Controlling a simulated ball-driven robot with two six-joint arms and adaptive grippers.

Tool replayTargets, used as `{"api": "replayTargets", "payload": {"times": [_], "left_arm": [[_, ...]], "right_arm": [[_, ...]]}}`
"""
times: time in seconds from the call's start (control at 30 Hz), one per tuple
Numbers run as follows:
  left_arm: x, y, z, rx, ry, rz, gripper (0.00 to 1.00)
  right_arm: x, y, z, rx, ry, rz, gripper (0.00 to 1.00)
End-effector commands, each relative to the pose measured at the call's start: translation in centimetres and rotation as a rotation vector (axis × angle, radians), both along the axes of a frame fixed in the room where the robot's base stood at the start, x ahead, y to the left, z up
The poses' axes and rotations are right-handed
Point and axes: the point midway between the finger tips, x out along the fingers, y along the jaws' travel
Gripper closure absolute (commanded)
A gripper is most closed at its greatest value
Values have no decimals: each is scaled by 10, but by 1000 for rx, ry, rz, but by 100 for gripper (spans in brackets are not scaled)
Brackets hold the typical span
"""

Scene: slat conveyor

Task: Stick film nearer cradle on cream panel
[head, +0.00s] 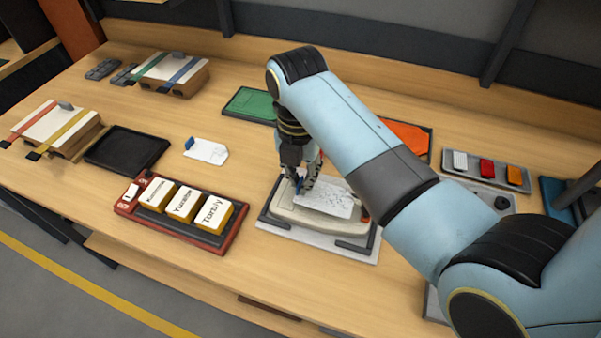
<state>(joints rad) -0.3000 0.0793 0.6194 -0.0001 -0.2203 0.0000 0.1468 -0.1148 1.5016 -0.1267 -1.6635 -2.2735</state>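The cream panel (284,211) lies on a pale grey cradle (293,234) with dark corner pieces, at the middle of the bench. A white, speckled film (330,201) lies over the panel's top face; whether it is stuck flat I cannot tell. My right gripper (304,184) points down at the film's left end, and its fingers look closed on the film's blue tab. The fingers partly hide that end. A second white film (208,152) with a blue tab lies on the bench to the left, apart from the cradle. My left gripper is not in view.
A red tray (177,231) of labelled yellow blocks stands left of the cradle. A black tray (126,149) and strapped boxes (58,127) are farther left. Green (250,104) and orange (408,135) panels lie behind. A grey tray (486,171) of coloured pieces is right.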

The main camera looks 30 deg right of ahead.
Motion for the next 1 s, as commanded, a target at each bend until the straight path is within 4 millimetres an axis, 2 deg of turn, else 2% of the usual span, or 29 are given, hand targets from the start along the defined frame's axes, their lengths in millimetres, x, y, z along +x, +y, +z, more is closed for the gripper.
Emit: {"api": "replayTargets", "payload": {"times": [0.63, 1.0], "left_arm": [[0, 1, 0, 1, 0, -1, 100], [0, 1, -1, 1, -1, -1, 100]], "right_arm": [[0, 0, -1, 0, 0, 0, 100], [0, 0, -12, -1, 1, 0, 100]]}}
